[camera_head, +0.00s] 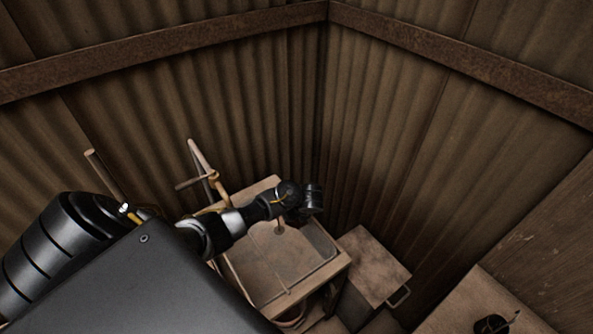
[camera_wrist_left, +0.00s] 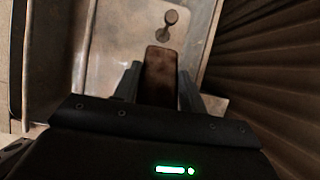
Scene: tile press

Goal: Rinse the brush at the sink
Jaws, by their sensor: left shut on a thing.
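My left arm reaches in from the left over the sink (camera_head: 262,262), a pale, shallow basin on a wooden stand. My left gripper (camera_head: 313,198) is above the sink's back right part; its fingers are not clear in the head view. In the left wrist view, the two fingers of the gripper (camera_wrist_left: 158,84) are shut on a brown, block-like brush (camera_wrist_left: 160,66). The brush's bristles are hidden. The sink (camera_wrist_left: 118,42) lies below and beyond it, with a small round fitting (camera_wrist_left: 171,17) past the brush's end. My right gripper is not in view.
Wooden posts and a pipe-like frame (camera_head: 197,158) rise behind the sink at the left. A wooden box with a handle (camera_head: 374,268) stands right of the sink. A table (camera_head: 470,302) with a dark object (camera_head: 492,324) is at lower right. Corrugated walls (camera_head: 400,150) close the corner.

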